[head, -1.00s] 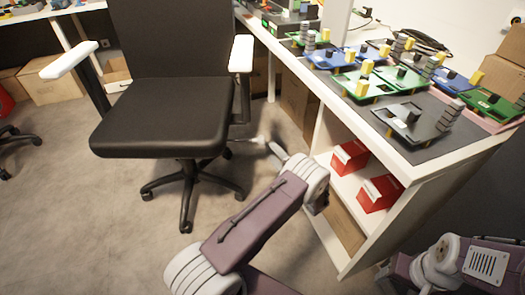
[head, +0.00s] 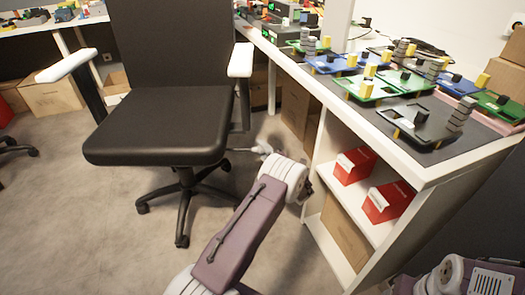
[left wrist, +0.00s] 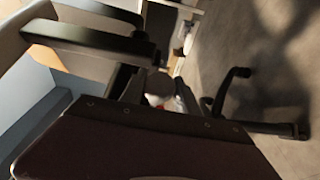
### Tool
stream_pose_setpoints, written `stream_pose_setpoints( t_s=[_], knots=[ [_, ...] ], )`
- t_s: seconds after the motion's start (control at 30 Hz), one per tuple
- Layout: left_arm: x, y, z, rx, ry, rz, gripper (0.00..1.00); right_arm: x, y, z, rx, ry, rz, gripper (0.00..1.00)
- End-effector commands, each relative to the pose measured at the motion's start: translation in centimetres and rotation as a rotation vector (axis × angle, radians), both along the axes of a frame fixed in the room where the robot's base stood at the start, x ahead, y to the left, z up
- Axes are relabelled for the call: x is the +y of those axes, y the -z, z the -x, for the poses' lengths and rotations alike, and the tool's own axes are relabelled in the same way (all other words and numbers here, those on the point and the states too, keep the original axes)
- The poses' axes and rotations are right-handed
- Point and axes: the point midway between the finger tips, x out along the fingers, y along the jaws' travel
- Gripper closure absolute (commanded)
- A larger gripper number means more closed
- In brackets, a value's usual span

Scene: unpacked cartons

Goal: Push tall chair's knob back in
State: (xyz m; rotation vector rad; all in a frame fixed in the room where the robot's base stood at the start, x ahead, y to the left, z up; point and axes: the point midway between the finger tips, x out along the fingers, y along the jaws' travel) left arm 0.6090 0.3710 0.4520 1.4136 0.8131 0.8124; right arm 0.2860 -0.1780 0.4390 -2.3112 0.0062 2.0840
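The tall black office chair (head: 160,120) with white-topped armrests stands left of centre in the head view. A thin, pale lever-like part (head: 238,150), possibly the chair's knob, sticks out to the right below the seat. My left gripper (head: 264,147) is at the outer end of this part, low beside the chair; contact is unclear. In the left wrist view, the two dark fingers of my left gripper (left wrist: 159,90) are apart, with a dim rounded shape between or beyond them. The chair's dark armrest (left wrist: 90,42) is close by at upper left. My right gripper is out of view.
A white shelf desk (head: 425,178) stands on the right, with red boxes (head: 386,202) on its shelves and circuit boards (head: 418,122) on top. It is close to my left arm. Cartons (head: 50,98) lie at the back left. Open floor (head: 80,225) is at the front left.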

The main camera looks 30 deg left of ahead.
Motion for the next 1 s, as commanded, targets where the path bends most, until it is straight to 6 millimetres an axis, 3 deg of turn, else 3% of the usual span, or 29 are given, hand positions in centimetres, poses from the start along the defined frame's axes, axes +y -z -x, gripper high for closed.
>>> stream_pose_setpoints(
  t_s=[0.03, 0.1, 0.27, 0.57, 0.87, 0.9, 0.97, 1.0],
  knots=[
    [0.0, 0.0, 0.0, 0.000, 0.000, 0.000, 0.87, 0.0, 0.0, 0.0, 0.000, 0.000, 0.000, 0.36],
    [0.0, 0.0, 0.0, 0.000, 0.000, 0.000, 1.00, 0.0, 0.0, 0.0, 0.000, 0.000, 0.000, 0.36],
    [0.1, 0.0, 0.1, 0.000, -0.001, 0.000, 1.00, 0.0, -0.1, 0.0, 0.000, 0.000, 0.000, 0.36],
    [3.6, -0.3, 2.1, 0.002, -0.003, 0.000, 1.00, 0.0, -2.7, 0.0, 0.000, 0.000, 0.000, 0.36],
    [4.0, 0.0, 2.3, -0.001, -0.004, -0.001, 1.00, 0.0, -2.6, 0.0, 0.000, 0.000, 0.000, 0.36],
    [4.0, 0.0, 2.3, -0.001, -0.004, -0.001, 0.57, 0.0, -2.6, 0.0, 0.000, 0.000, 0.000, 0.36],
    [4.0, 0.0, 2.3, -0.001, -0.005, -0.001, 0.43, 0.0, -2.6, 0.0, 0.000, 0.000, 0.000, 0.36],
    [4.0, 0.0, 2.3, -0.001, -0.004, -0.001, 0.43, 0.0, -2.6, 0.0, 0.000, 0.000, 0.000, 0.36]
  ],
)
